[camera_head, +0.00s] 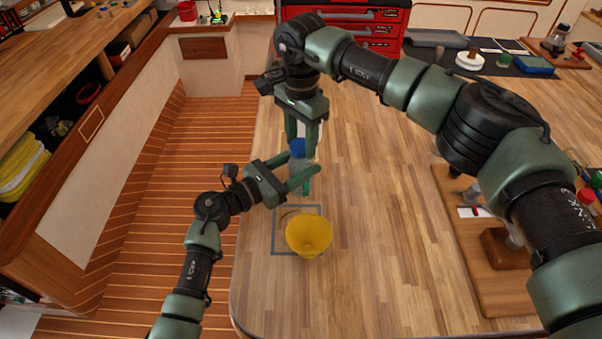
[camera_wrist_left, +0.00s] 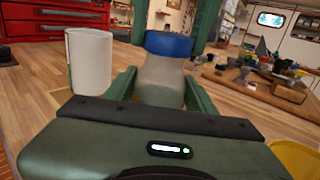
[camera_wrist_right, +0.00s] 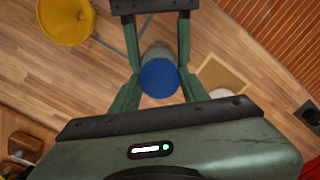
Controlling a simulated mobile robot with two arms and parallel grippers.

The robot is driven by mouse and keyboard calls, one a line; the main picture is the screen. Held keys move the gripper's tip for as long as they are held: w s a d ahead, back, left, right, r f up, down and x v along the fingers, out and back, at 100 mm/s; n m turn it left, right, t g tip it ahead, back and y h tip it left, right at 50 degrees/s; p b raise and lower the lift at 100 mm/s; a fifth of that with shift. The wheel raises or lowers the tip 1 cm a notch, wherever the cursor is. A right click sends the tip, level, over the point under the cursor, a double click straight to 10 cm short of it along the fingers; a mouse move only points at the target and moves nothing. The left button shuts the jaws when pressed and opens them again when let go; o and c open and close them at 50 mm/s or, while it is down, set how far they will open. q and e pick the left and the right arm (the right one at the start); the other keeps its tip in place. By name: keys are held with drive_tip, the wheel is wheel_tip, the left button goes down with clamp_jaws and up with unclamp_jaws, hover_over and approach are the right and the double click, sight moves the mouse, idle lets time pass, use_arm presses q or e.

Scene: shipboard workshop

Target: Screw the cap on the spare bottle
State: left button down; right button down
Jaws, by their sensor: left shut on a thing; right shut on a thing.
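The spare bottle is a pale, see-through bottle (camera_head: 299,175), upright on the wooden worktop. My left gripper (camera_head: 299,181) is shut on its body from the side; the left wrist view shows the bottle (camera_wrist_left: 160,82) between the fingers. The blue cap (camera_head: 297,147) sits at the bottle's top, also in the left wrist view (camera_wrist_left: 169,44) and from above in the right wrist view (camera_wrist_right: 159,78). My right gripper (camera_wrist_right: 158,86) points down from above and is shut on the cap. Whether the threads are engaged cannot be seen.
A yellow funnel (camera_head: 309,236) stands in front of the bottle, on a grey-outlined square. A white cylinder (camera_wrist_left: 90,62) stands close behind the bottle. A wooden board with tools (camera_head: 490,285) lies at the right. The worktop's left edge is near my left gripper.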

drive_tip(key=m, duration=0.7)
drive_tip(key=shift+m, duration=0.4)
drive_tip(key=m, duration=1.2)
drive_tip(key=shift+m, duration=0.4)
drive_tip(key=m, duration=0.8)
drive_tip(key=c, duration=0.7)
unclamp_jaws()
drive_tip(key=shift+f, duration=0.1)
drive_tip(key=shift+o, duration=0.2)
wheel_tip(320, 180, up, 12)
